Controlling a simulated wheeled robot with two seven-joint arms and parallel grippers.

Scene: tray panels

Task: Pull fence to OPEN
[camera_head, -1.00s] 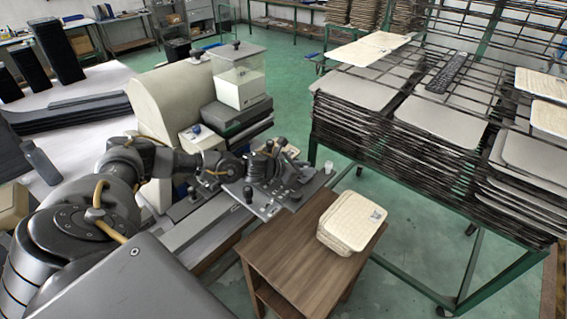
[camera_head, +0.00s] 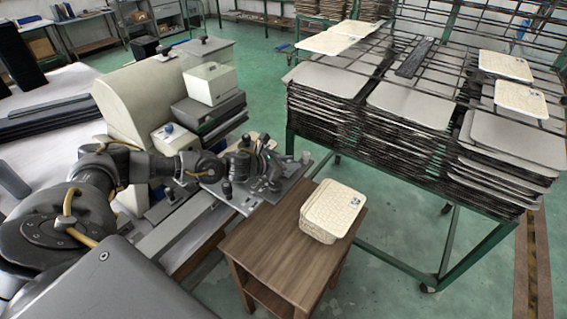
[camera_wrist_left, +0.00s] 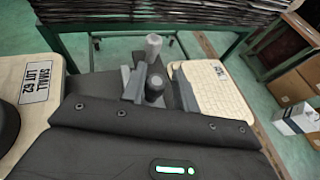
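The fence looks to be the grey metal plate (camera_head: 240,203) on the front of the cream and grey machine (camera_head: 135,100). A black knob (camera_head: 227,190) stands at its left end and a pale grey knob (camera_head: 305,157) at its far right end. My left gripper (camera_head: 264,176) is over the plate, between these knobs. In the left wrist view, a black round knob (camera_wrist_left: 155,88) shows among the grey finger parts, with the pale knob (camera_wrist_left: 153,45) beyond. I cannot tell whether the fingers touch or grip the black knob. My right gripper is out of view.
A wooden side table (camera_head: 270,245) with a stack of cream panels (camera_head: 335,208) stands just right of the plate. A green-framed rack (camera_head: 445,262) with stacked grey trays is behind it. A panel labelled "SMALL LOT 62" (camera_wrist_left: 35,90) is at the left in the wrist view.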

